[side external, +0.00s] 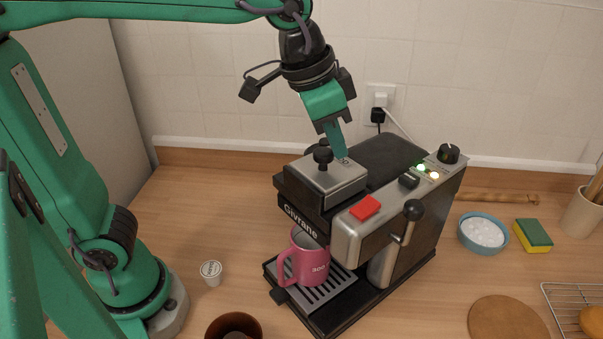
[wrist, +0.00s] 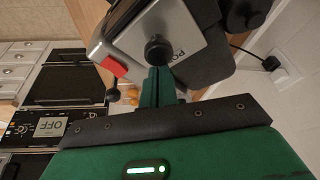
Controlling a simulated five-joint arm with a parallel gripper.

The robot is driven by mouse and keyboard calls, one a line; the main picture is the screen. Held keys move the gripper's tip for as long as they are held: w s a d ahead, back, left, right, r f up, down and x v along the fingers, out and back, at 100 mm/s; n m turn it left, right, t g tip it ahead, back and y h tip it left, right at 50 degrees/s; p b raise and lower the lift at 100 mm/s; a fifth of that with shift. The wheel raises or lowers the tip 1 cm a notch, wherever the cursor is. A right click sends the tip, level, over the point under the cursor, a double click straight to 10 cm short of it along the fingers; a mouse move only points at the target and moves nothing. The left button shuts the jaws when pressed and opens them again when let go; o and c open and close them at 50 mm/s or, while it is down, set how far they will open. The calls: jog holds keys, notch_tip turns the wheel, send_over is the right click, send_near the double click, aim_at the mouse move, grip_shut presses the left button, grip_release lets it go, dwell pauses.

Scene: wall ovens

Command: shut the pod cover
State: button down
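The coffee machine (side external: 345,230) stands on the counter. Its pod cover (side external: 337,180) is a silver plate with a black knob on a dark block, lying nearly flat on top; I cannot tell whether it is fully down. My gripper (side external: 343,155) points down at the cover's back part, behind the knob, touching or just above it. In the wrist view, the two green fingers of my gripper (wrist: 157,82) are together with nothing between them. The cover (wrist: 180,45) and its knob show just past the fingertips there.
A pink mug (side external: 309,262) stands on the drip tray. A small pod (side external: 211,272) and a brown cup (side external: 233,327) are on the counter at left. A blue bowl (side external: 483,233) and a sponge (side external: 532,235) are at right. The wall socket (side external: 380,98) is behind.

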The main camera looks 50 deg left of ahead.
aim_at(358, 167)
jog(key=shift+f, duration=0.1)
jog(key=shift+w+d+r, duration=0.2)
jog(key=shift+w+d, duration=0.3)
jog(key=shift+w, duration=0.35)
jog(key=shift+w+d+r, duration=0.2)
jog(key=shift+w+d, duration=0.25)
jog(key=shift+w, duration=0.4)
jog(key=v, duration=1)
jog(key=shift+a, duration=0.15)
jog(key=s+a+f+n+t, duration=0.1)
jog(key=s+a+f+n, duration=0.1)
jog(key=s+a+f, duration=0.3)
jog(key=s+a+f+n+t+y, duration=0.1)
jog(key=s+a+f+n, duration=0.2)
jog(key=s+a+f, duration=0.3)
jog(key=a+f, duration=0.5)
jog(key=f, duration=0.1)
jog(key=shift+n+y, duration=0.3)
jog(key=c, duration=2.2)
grip_release()
